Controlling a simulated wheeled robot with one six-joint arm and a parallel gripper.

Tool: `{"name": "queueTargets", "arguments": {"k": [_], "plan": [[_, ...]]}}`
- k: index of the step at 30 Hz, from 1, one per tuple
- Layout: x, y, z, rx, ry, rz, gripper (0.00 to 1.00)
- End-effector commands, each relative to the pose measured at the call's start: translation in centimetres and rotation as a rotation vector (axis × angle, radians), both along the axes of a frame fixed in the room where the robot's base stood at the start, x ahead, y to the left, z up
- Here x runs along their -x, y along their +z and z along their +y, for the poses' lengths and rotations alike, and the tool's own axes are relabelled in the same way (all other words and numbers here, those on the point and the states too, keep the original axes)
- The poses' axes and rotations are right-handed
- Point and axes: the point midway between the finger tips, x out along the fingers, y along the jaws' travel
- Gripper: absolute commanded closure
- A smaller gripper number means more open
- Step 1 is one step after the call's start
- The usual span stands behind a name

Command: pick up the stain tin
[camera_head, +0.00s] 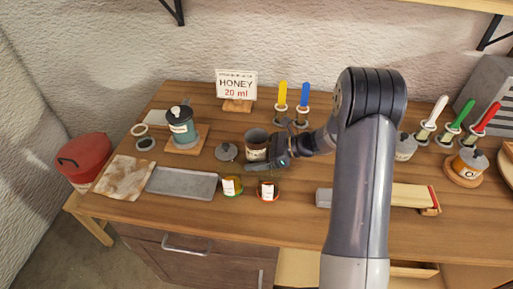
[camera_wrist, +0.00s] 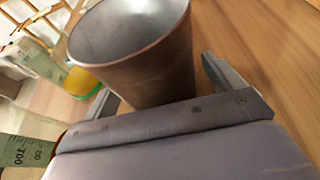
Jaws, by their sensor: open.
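An open brown tin (camera_head: 255,149) with a pale label stands upright near the middle of the bench; I take it as the stain tin, though its label is too small to read. In the wrist view the tin (camera_wrist: 150,58) shows a bare grey inside near its rim; its bottom is hidden. My gripper (camera_head: 269,148) reaches it from the right. In the wrist view my gripper (camera_wrist: 157,78) is open, with one finger on each side of the tin. I cannot tell whether either finger touches it.
A grey lid (camera_head: 226,152) lies just left of the tin. Two small jars, one green-yellow (camera_head: 232,187) and one red (camera_head: 268,191), stand in front. A metal tray (camera_head: 182,184) and a teal lidded tin (camera_head: 182,127) are at left. Brushes (camera_head: 283,95) stand behind.

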Motion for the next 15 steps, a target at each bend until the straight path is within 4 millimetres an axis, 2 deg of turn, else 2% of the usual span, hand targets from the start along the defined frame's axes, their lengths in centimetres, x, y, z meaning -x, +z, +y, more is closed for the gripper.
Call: {"name": "queueTargets", "arguments": {"k": [6, 15], "plan": [[-0.03, -0.06, 0.07, 0.0, -0.001, 0.0, 0.12], [-0.03, -0.04, 0.04, 0.0, -0.001, 0.0, 0.36]]}}
